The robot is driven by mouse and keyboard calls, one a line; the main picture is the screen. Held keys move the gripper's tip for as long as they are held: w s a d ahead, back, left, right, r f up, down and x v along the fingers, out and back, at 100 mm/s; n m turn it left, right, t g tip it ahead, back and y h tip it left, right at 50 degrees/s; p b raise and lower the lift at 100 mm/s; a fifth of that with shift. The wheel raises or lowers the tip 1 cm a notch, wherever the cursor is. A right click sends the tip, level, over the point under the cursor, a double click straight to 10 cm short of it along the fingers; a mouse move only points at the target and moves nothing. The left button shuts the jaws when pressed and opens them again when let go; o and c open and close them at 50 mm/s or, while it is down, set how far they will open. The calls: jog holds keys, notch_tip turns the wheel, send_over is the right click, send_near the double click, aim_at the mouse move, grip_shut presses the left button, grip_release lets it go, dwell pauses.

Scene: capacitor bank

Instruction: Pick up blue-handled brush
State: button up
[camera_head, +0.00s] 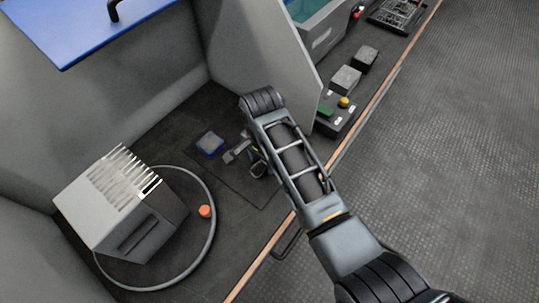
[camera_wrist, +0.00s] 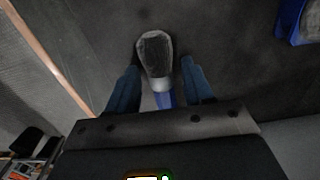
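The blue-handled brush shows in the wrist view, with a grey bristle head (camera_wrist: 156,52) and a blue handle (camera_wrist: 166,98) running back toward the palm. My gripper (camera_wrist: 161,66) is open. Its two blue-grey fingers lie either side of the brush, with visible gaps between them and it. I cannot tell how far the fingers reach down around it. In the head view my gripper (camera_head: 238,151) is low over the dark floor of the bay, partly behind my arm. I cannot make out the brush there.
A small blue tray (camera_head: 210,143) lies just left of my gripper. A grey finned box (camera_head: 130,207) and a hose ring (camera_head: 214,208) with an orange cap (camera_head: 205,211) stand at lower left. A grey panel (camera_head: 262,50) rises behind. An orange edge strip (camera_head: 265,265) borders the bay.

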grip_shut()
jog(key=shift+r, duration=0.1)
dwell(0.3)
